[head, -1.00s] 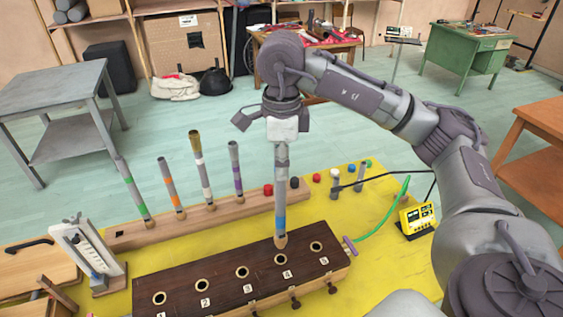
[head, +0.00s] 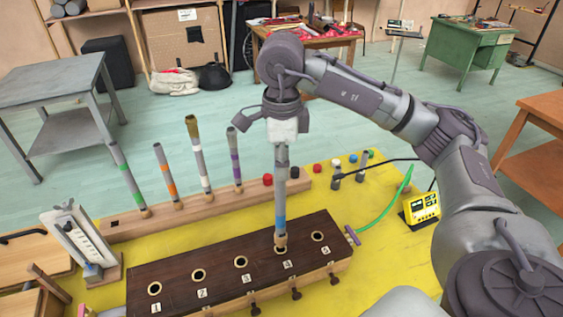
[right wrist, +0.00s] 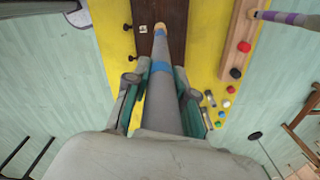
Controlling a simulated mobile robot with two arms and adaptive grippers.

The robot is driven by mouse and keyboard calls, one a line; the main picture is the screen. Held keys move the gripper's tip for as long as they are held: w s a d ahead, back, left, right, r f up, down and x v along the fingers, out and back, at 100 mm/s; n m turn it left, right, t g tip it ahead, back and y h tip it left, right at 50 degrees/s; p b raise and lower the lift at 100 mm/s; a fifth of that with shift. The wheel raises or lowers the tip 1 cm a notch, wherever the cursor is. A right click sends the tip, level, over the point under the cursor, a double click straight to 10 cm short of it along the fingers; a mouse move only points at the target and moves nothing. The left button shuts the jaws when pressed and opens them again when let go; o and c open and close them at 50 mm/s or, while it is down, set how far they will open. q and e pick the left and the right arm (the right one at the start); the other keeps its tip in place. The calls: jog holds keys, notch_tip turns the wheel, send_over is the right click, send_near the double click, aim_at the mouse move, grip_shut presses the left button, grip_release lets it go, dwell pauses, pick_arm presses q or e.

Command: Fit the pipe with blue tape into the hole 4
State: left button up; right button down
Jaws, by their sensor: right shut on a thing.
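My right gripper (head: 281,140) is shut on the upper part of the grey pipe with blue tape (head: 280,190). The pipe hangs upright, with its tan lower end at hole 4 (head: 281,251) of the dark brown block (head: 215,275). I cannot tell whether the tip is just above the hole or just inside it. In the right wrist view, the pipe (right wrist: 162,95) runs away between the gripper's fingers (right wrist: 158,100), and its tan tip is over the dark block. My left gripper is not in view.
Pipes with green (head: 128,180), orange (head: 168,180), white (head: 199,160) and purple tape (head: 235,162) stand in a wooden rack (head: 195,212) behind the block. Holes 1, 2, 3 and 5 (head: 318,237) look empty. A yellow meter (head: 421,208) stands at right.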

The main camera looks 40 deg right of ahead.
jog(key=shift+b, duration=0.45)
dwell(1.1)
jog(key=shift+f+b, duration=1.55)
jog(key=shift+f, duration=0.2)
jog(key=c, duration=0.9)
grip_release()
notch_tip(320, 180, up, 12)
